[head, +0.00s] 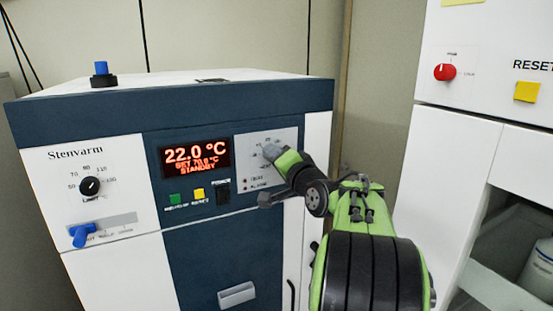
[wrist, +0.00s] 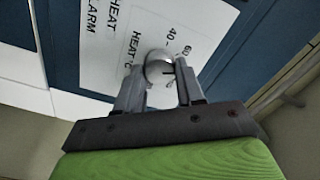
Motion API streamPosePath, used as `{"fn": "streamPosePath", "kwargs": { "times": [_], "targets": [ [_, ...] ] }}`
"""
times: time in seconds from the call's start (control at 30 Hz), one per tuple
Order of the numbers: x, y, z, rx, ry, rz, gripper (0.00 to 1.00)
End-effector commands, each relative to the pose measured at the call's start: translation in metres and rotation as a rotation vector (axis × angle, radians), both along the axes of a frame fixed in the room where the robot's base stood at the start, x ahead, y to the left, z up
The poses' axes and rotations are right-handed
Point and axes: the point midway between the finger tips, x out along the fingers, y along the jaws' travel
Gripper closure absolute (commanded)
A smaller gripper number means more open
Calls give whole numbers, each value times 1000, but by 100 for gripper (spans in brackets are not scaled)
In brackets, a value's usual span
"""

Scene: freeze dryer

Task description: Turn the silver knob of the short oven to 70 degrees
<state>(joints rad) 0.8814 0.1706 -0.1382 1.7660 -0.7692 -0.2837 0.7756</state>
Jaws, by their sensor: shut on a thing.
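The short oven (head: 90,155), labelled Stenvarm, is white with a dark blue front. Its display (head: 196,158) reads 22.0 °C, SET 70.0 °C, STANDBY. The silver knob (wrist: 160,68) sits on a white panel right of the display, between my fingers. My gripper (head: 272,152) reaches the panel from the right and is shut on the knob. In the wrist view the two fingers (wrist: 158,85) stand on either side of the round knob, with 40 and 60 printed beside it.
A black dial (head: 90,186) and a blue lever (head: 82,233) are on the oven's left side. Green (head: 174,199) and yellow (head: 199,194) buttons sit under the display. A taller white cabinet with a red knob (head: 445,72) and yellow RESET button (head: 527,91) stands at right.

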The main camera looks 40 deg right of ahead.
Motion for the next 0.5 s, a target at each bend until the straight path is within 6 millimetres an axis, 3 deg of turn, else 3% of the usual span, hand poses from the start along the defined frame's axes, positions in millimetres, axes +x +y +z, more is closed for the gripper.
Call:
{"fn": "streamPosePath", "kwargs": {
  "times": [0.1,0.13,0.27,0.5],
  "targets": [
    [0,0,-1,2,2,1,93],
    [0,0,-1,2,2,1,58],
    [0,0,-1,1,2,1,38],
    [0,0,0,-1,1,1,37]
  ]
}}
